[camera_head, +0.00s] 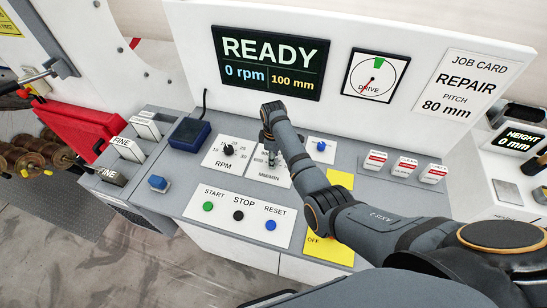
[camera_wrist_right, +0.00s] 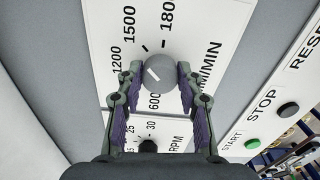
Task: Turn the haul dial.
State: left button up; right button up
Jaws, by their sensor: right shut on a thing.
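The haul dial is a round grey knob (camera_wrist_right: 160,73) on a white MM/MIN plate (camera_head: 258,166) marked 600, 1200, 1500 and 1800. In the right wrist view its white mark slants to the upper left, roughly on the 1200 side; I cannot read the exact setting. My right gripper (camera_wrist_right: 158,80) is shut on the knob, one finger on each side. In the head view the right gripper (camera_head: 271,152) reaches down to the plate and mostly hides the dial. My left gripper is not in view.
The RPM dial (camera_head: 228,149) is close to the left. A small blue knob (camera_head: 321,146) is to the right. START (camera_head: 208,206), STOP (camera_head: 238,215) and RESET (camera_head: 270,225) buttons are in front. The screen (camera_head: 268,62) reads READY, 0 rpm, 100 mm. The job card (camera_head: 463,85) reads REPAIR, pitch 80 mm.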

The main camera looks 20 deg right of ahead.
jog(key=o, duration=1.2)
jog(key=shift+c, duration=0.2)
notch_tip(320, 180, up, 12)
